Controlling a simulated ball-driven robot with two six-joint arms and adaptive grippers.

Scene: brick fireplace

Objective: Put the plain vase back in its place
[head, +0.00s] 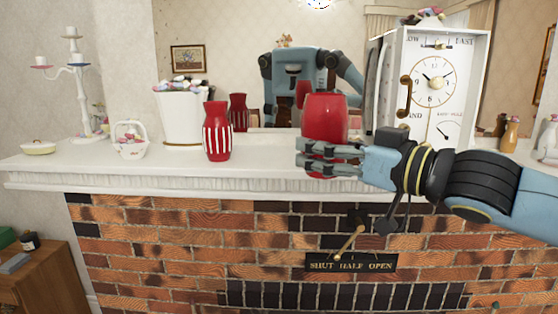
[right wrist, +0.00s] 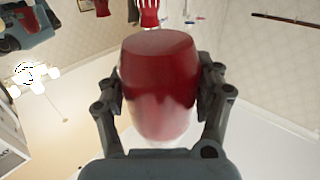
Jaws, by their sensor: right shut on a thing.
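The plain red vase (head: 326,115) is upright at the mantelpiece (head: 260,160), left of the clock. My right gripper (head: 304,158) reaches in from the right and is shut on the lower part of the vase. In the right wrist view the plain vase (right wrist: 160,85) fills the space between the two fingers (right wrist: 163,100). I cannot tell whether its base touches the shelf. A red vase with white stripes (head: 217,133) stands on the mantelpiece to the left, apart from it. The striped vase also shows in the right wrist view (right wrist: 149,14). My left gripper is not clearly in view.
A white clock (head: 437,75) stands close right of the plain vase. A white planter (head: 183,115), a small basket (head: 130,140) and a candelabra (head: 75,75) stand to the left. A mirror behind reflects my body. The shelf between the two vases is clear.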

